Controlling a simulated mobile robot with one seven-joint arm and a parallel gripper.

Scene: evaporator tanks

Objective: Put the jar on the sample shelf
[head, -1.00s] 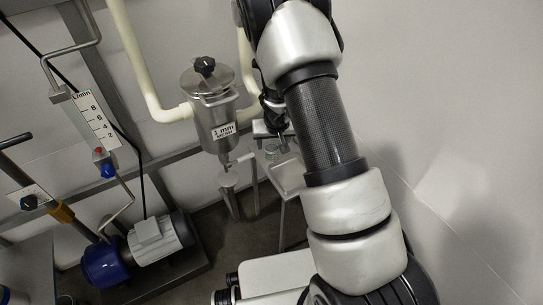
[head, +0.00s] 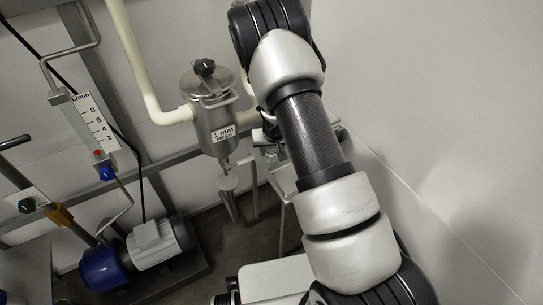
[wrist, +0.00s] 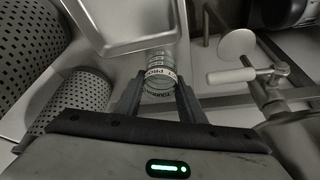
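The jar (wrist: 158,74) is clear, with a printed label band. In the wrist view it sits between the two fingers of my gripper (wrist: 160,88), which press against its sides. A metal tray-like surface with a raised rim (wrist: 150,43) lies just beyond the jar; I cannot tell whether the jar touches it. In the head view a small metal shelf (head: 284,180) stands below and behind my arm. It may be the sample shelf. My arm hides most of the gripper and the jar there.
A steel strainer vessel (head: 212,120) with a black knob hangs left of my arm, on cream pipes. A valve with a pale handle (wrist: 232,76) is right of the jar. Perforated metal cylinders (wrist: 85,100) are at left. A pump (head: 150,245) stands lower left.

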